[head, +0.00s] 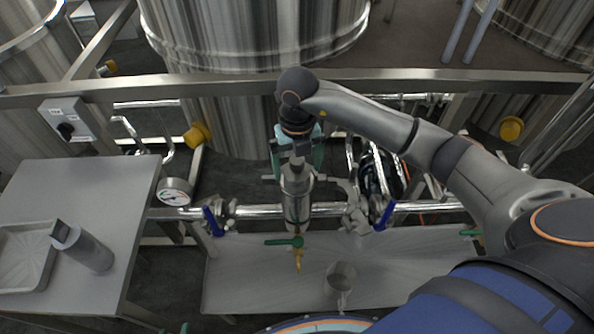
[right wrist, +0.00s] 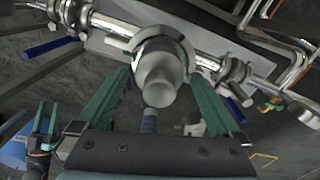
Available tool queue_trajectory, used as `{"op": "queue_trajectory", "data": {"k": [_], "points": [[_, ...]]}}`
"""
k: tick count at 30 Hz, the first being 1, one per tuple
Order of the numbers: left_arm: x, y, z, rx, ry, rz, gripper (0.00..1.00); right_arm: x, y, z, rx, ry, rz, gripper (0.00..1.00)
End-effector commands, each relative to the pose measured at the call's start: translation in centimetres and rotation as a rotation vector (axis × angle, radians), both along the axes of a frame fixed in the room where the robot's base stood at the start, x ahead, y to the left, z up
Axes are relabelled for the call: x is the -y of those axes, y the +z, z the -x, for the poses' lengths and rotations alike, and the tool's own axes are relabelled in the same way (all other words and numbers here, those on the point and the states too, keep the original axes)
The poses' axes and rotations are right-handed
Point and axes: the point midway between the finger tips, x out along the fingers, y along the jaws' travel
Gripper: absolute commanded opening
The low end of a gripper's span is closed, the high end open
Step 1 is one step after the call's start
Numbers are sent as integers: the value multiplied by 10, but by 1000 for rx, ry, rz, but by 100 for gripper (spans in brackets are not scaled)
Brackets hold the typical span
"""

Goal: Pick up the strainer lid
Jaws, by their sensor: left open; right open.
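The strainer (head: 295,205) stands upright in the steel pipe line, with the grey strainer lid (head: 296,172) on top. In the right wrist view the lid (right wrist: 160,75) is a pale grey cylinder end between the fingers. My right gripper (head: 298,172) reaches down over it from behind. Its green fingers are open, one on either side of the lid, with gaps visible in the right wrist view (right wrist: 165,90). My left gripper (head: 167,325) shows only as green fingertips at the bottom edge of the head view, open and away from the strainer.
Blue-handled valves (head: 213,220) and (head: 382,213) flank the strainer, and a green-handled drain (head: 290,241) hangs below. A metal cup (head: 340,274) stands on the lower shelf (head: 240,290). The left table (head: 100,190) bears a tray (head: 45,285) and a grey cylinder (head: 88,252).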

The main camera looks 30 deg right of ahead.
Motion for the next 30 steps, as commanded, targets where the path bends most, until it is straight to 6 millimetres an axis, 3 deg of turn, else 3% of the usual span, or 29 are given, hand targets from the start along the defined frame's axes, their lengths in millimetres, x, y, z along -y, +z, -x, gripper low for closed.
{"op": "queue_trajectory", "data": {"k": [4,12,30], "points": [[0,1,0,0,1,1,50,-1,-15,0,0,1,-1,100],[0,1,0,0,1,1,50,-1,-18,-1,2,1,-1,99],[0,1,0,-1,1,1,50,0,-17,-1,2,1,-1,31]]}}
